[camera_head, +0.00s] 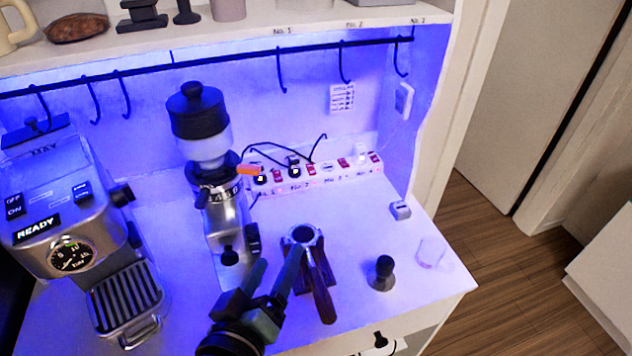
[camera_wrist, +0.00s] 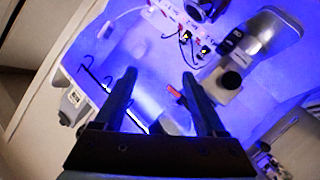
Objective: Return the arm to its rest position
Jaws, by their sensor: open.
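My gripper (camera_head: 279,260) is open and empty over the front of the counter. In the head view it appears in front of the grinder (camera_head: 222,215) and beside the portafilter (camera_head: 319,290). The portafilter has a dark wooden handle, and its metal basket rests on a dark stand. In this view one finger overlaps the stand's left side; I cannot tell the gap in depth. In the wrist view both fingers of my gripper (camera_wrist: 158,76) stand apart with nothing held between them. The grinder's metal body (camera_wrist: 240,60) and orange lever (camera_wrist: 176,94) show beyond them.
The espresso machine (camera_head: 98,235) stands at the left. A tamper (camera_head: 383,272) and a small clear glass (camera_head: 431,253) are on the right. A power strip (camera_head: 325,172) runs along the back. A black hook rail (camera_head: 220,62) hangs under the shelf (camera_head: 330,27). Open floor lies right.

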